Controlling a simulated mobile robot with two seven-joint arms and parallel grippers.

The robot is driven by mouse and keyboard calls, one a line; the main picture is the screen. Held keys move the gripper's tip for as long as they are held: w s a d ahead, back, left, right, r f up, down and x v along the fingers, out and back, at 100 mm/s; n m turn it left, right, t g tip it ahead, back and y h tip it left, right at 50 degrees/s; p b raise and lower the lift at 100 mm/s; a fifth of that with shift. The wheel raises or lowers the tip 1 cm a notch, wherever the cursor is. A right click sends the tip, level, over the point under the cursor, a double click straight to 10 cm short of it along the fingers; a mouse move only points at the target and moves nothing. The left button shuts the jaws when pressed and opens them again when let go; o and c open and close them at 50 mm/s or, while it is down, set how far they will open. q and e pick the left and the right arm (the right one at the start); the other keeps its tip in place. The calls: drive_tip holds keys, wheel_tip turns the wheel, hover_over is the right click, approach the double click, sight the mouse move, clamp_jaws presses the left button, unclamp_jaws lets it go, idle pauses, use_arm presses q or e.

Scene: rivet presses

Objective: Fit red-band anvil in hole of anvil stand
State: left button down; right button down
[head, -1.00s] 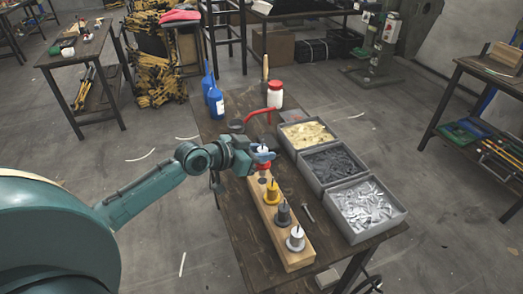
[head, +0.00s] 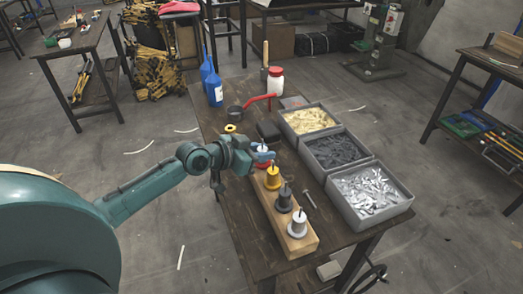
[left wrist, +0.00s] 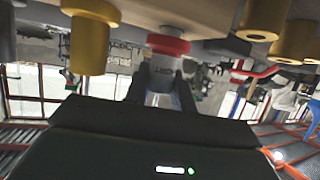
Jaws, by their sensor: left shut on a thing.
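The anvil stand (head: 312,243) is a long wooden block on the dark table. A yellow anvil (head: 273,180), a dark grey anvil (head: 283,202) and a light grey anvil (head: 298,226) stand upright in it. My left gripper (head: 263,157) is at the stand's far end, shut on the red-band anvil (head: 261,149). In the left wrist view, the red-band anvil (left wrist: 168,45) sits between the fingers (left wrist: 162,85), its red collar close to or touching the wood (left wrist: 190,14). The gripper hides the hole, so I cannot tell how deep it sits. My right gripper is out of view.
Grey bins with brass, dark and silver parts (head: 372,203) line the table's right side. A bolt-like tool (head: 309,198) lies beside the stand.

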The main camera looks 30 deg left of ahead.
use_arm(q)
drive_tip(key=shift+f, duration=0.1)
idle(0.3)
drive_tip(key=c, duration=1.4)
unclamp_jaws()
drive_tip(key=o, duration=0.3)
drive_tip(key=shift+s+f, duration=0.1)
drive_tip(key=shift+v, duration=6.5)
